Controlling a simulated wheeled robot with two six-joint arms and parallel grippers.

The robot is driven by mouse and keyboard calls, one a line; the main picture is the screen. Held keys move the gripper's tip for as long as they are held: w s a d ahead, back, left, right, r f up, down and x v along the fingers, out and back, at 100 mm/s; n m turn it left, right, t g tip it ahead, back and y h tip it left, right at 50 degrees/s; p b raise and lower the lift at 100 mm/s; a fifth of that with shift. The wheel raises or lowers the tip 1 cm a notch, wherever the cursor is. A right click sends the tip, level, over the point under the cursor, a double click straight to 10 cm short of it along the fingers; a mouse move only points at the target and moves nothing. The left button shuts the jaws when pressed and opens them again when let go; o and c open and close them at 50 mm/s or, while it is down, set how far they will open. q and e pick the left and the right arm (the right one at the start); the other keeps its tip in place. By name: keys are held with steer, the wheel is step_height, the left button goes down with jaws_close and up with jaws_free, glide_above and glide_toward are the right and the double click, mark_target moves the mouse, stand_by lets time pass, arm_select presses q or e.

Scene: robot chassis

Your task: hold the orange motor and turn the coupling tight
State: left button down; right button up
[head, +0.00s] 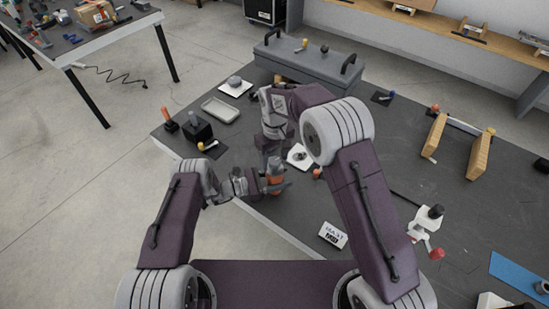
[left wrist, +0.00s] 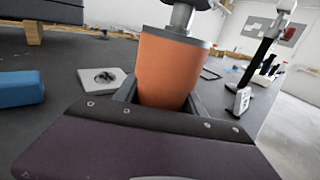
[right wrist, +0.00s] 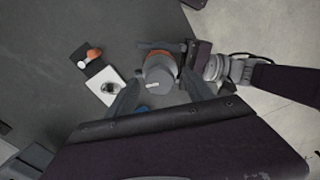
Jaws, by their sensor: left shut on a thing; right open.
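The orange motor (left wrist: 168,70) stands roughly upright in the left wrist view, with a dark grey rim on top. My left gripper (head: 272,182) is shut around its sides, near the table's front-left edge. The grey coupling (left wrist: 184,16) sits above the motor, its upper part cut off by the picture's edge. In the right wrist view the round grey coupling (right wrist: 159,70) shows from above with a small pale pin. My right gripper (right wrist: 160,80) is open, with its fingers on either side of the coupling; contact cannot be told. In the head view my right arm partly hides the spot.
A white plate with a round recess (head: 298,157) lies just beyond the motor. A shallow tray (head: 220,110), a black block (head: 198,128) and a grey toolbox (head: 310,64) stand farther back. A white label card (head: 333,234) lies near the front edge. Wooden blocks (head: 480,155) stand right.

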jaws_close()
steer(key=shift+m, duration=0.3)
steer(key=m, duration=0.9)
steer(key=shift+m, duration=2.2)
jaws_free()
